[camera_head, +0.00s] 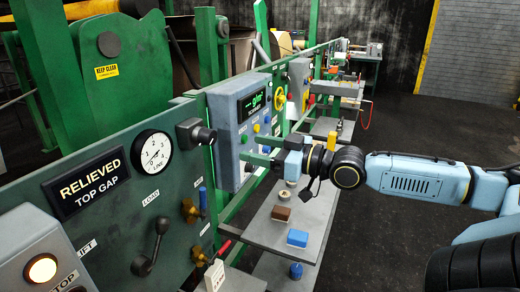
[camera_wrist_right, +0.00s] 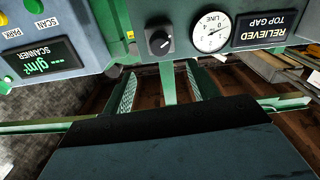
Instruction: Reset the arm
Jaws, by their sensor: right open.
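My right arm (camera_head: 410,180) reaches in from the right in the head view. Its gripper (camera_head: 258,150) points left at the green panel, in front of the grey scanner box (camera_head: 236,115). In the right wrist view the gripper (camera_wrist_right: 167,82) has its two fingers apart with nothing between them. A black rotary knob (camera_wrist_right: 159,41) on the panel lies just beyond the fingertips. Whether the fingers touch the panel or the box, I cannot tell. My left gripper is not in view.
The panel (camera_head: 120,185) carries a dial gauge (camera_head: 152,153), a "RELIEVED TOP GAP" sign (camera_head: 90,183), a black crank lever (camera_head: 150,245) and a brass valve (camera_head: 190,210). A grey shelf (camera_head: 262,233) with small blocks lies below the gripper. Dark floor (camera_head: 385,120) is clear behind my arm.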

